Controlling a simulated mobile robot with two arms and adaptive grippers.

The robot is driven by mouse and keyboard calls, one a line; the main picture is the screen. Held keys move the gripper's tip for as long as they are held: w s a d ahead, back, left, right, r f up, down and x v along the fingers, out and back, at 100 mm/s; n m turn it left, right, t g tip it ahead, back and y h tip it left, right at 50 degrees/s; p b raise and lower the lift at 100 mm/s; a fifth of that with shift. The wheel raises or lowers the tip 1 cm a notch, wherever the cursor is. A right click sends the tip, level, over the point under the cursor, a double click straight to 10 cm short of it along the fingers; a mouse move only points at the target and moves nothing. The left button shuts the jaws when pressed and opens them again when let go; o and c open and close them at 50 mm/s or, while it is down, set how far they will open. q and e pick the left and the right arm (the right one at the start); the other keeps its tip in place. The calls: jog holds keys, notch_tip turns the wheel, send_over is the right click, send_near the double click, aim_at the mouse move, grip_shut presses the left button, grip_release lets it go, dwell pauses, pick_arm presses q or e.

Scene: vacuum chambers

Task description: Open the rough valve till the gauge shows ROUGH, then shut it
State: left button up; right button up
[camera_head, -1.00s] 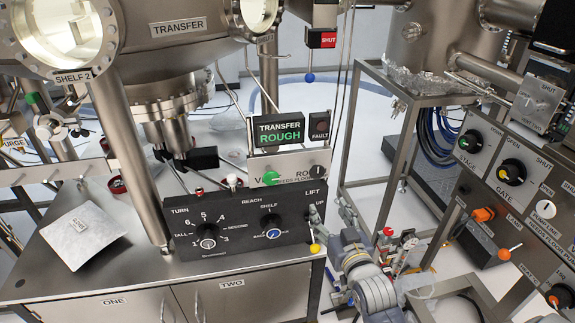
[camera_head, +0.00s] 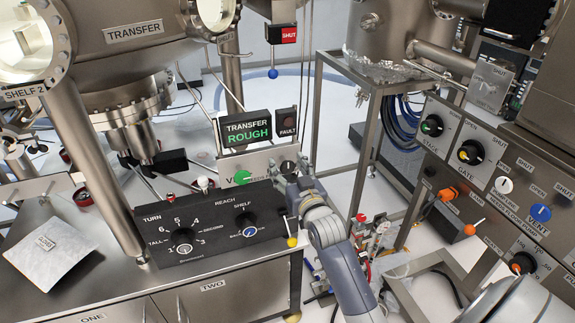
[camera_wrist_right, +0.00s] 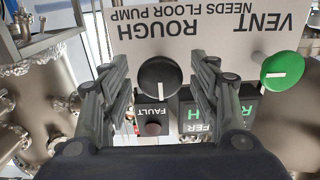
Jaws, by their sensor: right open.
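The transfer gauge (camera_head: 248,130) reads ROUGH in green. In the right wrist view, the rough valve (camera_wrist_right: 158,78) is a black round knob under an upside-down ROUGH label. Its white mark points toward the bottom of that picture. My right gripper (camera_wrist_right: 163,70) is open, with one finger on each side of the knob; I cannot tell whether they touch it. In the head view, my right gripper (camera_head: 287,172) is at the panel below the gauge and hides the knob. My left gripper is not in view.
A green VENT knob (camera_head: 241,177) sits left of my right gripper on the same panel. A FAULT lamp (camera_head: 287,122) stands beside the gauge. The black control box (camera_head: 215,225) with dials and a yellow-tipped lever (camera_head: 291,241) lies close below and left of my right arm.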

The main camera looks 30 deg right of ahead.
jog(key=shift+w, duration=0.25)
jog(key=c, duration=1.1)
